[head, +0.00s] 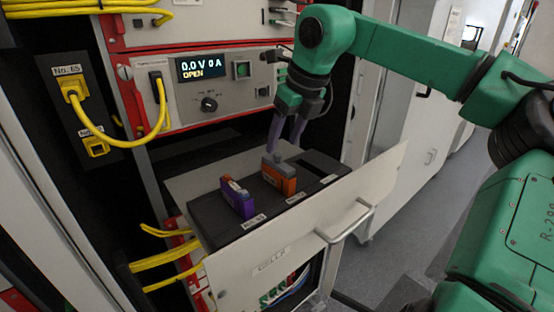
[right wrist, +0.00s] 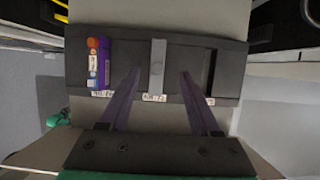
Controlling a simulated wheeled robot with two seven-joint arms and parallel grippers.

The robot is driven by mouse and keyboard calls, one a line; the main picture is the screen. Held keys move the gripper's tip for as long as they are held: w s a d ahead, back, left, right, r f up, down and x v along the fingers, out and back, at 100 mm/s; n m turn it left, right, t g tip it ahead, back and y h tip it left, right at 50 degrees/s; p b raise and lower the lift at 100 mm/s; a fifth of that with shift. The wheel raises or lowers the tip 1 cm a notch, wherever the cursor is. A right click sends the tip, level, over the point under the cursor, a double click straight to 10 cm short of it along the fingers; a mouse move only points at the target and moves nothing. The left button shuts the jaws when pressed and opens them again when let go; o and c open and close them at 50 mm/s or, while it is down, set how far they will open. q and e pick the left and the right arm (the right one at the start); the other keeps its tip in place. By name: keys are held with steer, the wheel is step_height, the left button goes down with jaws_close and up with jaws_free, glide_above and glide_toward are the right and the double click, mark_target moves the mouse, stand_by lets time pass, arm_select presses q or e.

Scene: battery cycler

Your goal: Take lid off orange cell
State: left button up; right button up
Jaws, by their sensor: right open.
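The orange cell (head: 280,181) stands in the middle slot of the dark tray (head: 213,208) in the pulled-out drawer. A grey lid (head: 273,159) sits on its top. From above, in the right wrist view, the lid (right wrist: 157,66) shows as a grey strip and hides the cell's orange body. My right gripper (head: 283,146) is open, pointing down just above the cell. Its fingers (right wrist: 159,72) lie on either side of the lid in the wrist view, with a gap to each side. I cannot tell their exact height over the lid. My left gripper is not in view.
A purple cell (head: 237,198) stands in the slot to the left. The slot to the right (head: 322,164) looks empty. The drawer's front panel (head: 303,233) with its handle (head: 345,222) rises before the tray. The cycler unit (head: 205,92) with its display sits above and behind.

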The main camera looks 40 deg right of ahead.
mark_target(277, 153)
steer(key=p+x, duration=0.2)
steer(key=x, duration=0.2)
steer(key=shift+w+a, duration=0.1)
steer(key=shift+a, duration=0.1)
steer(key=shift+w+d+f, duration=0.1)
steer(key=shift+w+f, duration=0.1)
steer(key=shift+f, duration=0.3)
steer(key=shift+r, duration=0.1)
jaws_close()
